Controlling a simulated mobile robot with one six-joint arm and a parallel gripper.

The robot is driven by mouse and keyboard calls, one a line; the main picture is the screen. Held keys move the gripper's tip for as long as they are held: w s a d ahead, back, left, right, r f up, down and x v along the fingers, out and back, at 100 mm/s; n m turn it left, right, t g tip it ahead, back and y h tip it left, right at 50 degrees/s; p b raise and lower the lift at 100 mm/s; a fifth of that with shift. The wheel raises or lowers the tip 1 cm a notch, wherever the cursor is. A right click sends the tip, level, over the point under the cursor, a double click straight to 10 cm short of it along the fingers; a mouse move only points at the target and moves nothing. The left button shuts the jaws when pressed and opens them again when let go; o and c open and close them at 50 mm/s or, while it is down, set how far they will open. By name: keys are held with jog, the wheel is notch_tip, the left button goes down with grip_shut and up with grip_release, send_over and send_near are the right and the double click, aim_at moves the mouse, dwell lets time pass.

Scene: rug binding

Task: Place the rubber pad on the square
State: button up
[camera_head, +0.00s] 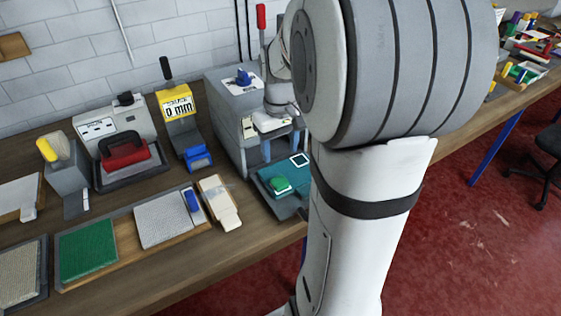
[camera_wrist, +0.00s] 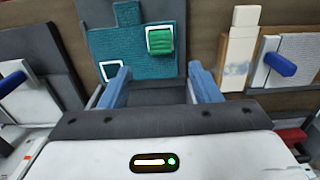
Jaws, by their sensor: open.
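The green rubber pad (camera_head: 280,185) lies on a teal mat (camera_head: 268,172) at the table's front edge. In the wrist view the pad (camera_wrist: 160,42) shows a white outline around its edges. An empty white-outlined square (camera_head: 299,159) is on the same mat, apart from the pad; it shows at the lower left of the mat in the wrist view (camera_wrist: 110,71). My gripper (camera_head: 281,151) is open and empty above the mat, its blue fingers spread. In the wrist view my gripper (camera_wrist: 160,82) points towards the mat, with the pad beyond the fingertips.
A grey machine (camera_head: 226,115) stands close beside my gripper. A cream wooden piece (camera_head: 218,202) lies left of the mat. A board with a green panel (camera_head: 88,249) and a grey panel (camera_head: 163,219) lies further left. Devices with yellow, blue and red parts line the wall.

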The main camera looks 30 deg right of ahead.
jog(key=s+a+r+t, duration=0.1)
jog(key=s+a+t, duration=0.2)
jog(key=s+a, duration=0.9)
jog(key=shift+s+r, duration=0.2)
